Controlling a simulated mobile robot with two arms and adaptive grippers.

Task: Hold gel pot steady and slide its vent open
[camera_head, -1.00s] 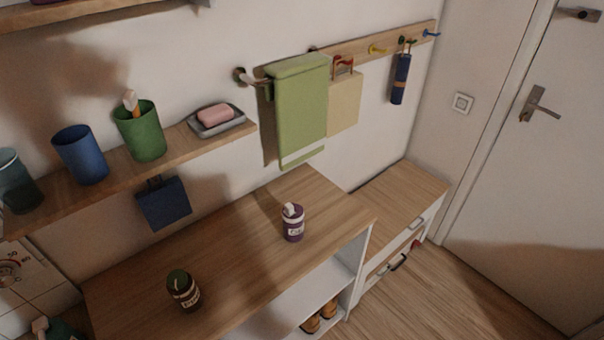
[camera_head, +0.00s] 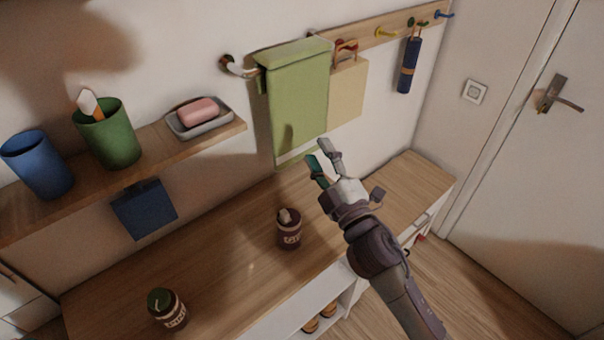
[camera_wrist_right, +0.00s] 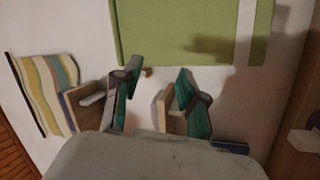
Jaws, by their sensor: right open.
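Two small lidded pots stand upright on the wooden cabinet top (camera_head: 225,262). The purple pot (camera_head: 289,232) has a pale label and a light piece on its lid. The darker pot (camera_head: 167,310) has a green top and a pale label, nearer the front left. The lettering is too small to tell surely which is the gel pot. My right gripper (camera_head: 320,153) is open and empty, above and to the right of the purple pot, in front of the towel. Its spread green-padded fingers show in the right wrist view (camera_wrist_right: 158,72), where neither pot is visible. My left gripper is not in view.
A green towel (camera_head: 298,100) hangs behind my right gripper. A wall shelf (camera_head: 150,168) holds a blue cup (camera_head: 38,165), a green cup (camera_head: 106,133) and a soap dish (camera_head: 190,130). The cabinet top between the pots is clear.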

